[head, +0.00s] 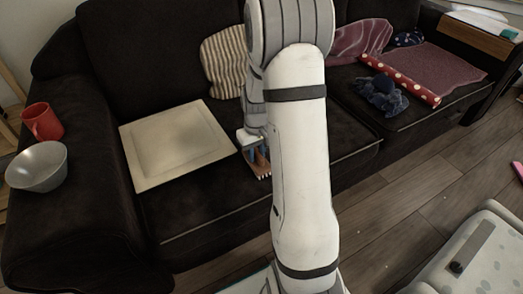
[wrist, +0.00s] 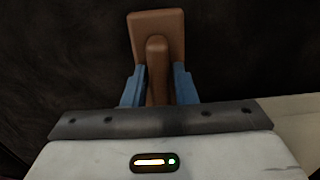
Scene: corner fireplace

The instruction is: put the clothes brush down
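The clothes brush (wrist: 157,28) is brown, with its handle running between my gripper's two blue fingers in the wrist view. In the head view the brush (head: 258,160) shows low over the sofa's seat, just right of the pale square board, with its pale bristles facing down and forward. My gripper (wrist: 158,85) appears shut on the brush; it also shows in the head view (head: 256,146), partly hidden by my arm. I cannot tell whether the bristles touch the seat.
The dark sofa (head: 210,218) has a pale square board (head: 176,144) on its seat. A red mug (head: 42,121) and a grey bowl (head: 37,167) stand on its left arm. A striped cushion (head: 222,62) leans behind. A dark blue plush (head: 380,95) lies right.

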